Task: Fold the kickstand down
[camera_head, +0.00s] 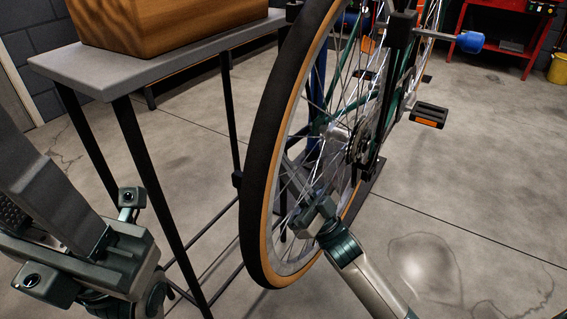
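The bicycle's near wheel (262,150) stands upright in the middle of the head view, with a black tire and tan sidewall. Its hub and sprockets (361,146) show through and beside the spokes. I cannot clearly make out the kickstand; the wheel, spokes and my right gripper cover the low area near the hub. My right gripper (312,215) is at the lower part of the wheel, overlapping the rim and spokes in the picture. Its fingertips are too small and covered to tell their opening. My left gripper (88,245) is at the lower left, apart from the wheel; its opening is unclear.
A grey-topped table (150,62) with black legs and a wooden box (165,22) stands left of the wheel. A pedal (429,115) juts out right of the bike. A red cart (500,38) and yellow bucket (558,68) are at the back right. The right floor is clear.

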